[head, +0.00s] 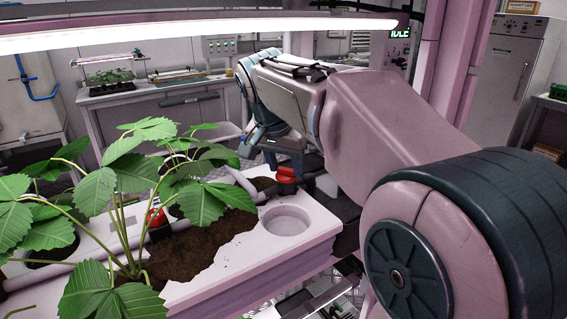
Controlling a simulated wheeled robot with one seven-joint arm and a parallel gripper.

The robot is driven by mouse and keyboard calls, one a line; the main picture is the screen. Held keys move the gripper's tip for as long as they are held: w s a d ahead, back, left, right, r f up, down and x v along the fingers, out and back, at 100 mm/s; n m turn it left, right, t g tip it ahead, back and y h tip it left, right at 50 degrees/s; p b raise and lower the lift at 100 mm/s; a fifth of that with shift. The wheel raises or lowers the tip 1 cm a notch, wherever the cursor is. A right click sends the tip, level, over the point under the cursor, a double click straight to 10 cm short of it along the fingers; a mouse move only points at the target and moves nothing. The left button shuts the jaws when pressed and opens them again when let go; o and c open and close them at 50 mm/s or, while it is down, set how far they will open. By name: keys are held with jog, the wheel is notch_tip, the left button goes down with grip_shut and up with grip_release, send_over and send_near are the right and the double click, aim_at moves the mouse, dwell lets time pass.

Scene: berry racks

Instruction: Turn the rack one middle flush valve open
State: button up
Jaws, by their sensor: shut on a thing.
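A red valve handle (287,171) shows at the far end of the white planting trough, below the end of my arm. My gripper (284,158) points down onto it from above, and its dark jaws are shut on this handle. Part of the handle is hidden by the jaws, so how far it is turned is hard to tell. A second red part (156,217) on a dark body stands to the left, partly behind leaves. No label shows which valve is which.
The white trough (262,268) holds soil and a leafy plant (130,180), which fills the left. A lit lamp bar (200,38) hangs low overhead.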

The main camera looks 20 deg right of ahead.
jog(key=n, duration=0.2)
jog(key=n+y, duration=0.1)
jog(key=n+t+y+p, duration=0.1)
jog(key=n, duration=0.1)
jog(key=shift+s+d+r+n, duration=0.1)
jog(key=shift+d+n, duration=0.15)
jog(key=shift+n, duration=0.05)
jog(key=n, duration=0.2)
jog(key=n+y, duration=0.1)
jog(key=n+y+p, duration=0.1)
jog(key=n, duration=0.1)
jog(key=shift+d+n, duration=0.25)
jog(key=shift+n, duration=0.05)
dwell(0.3)
jog(key=o, duration=1)
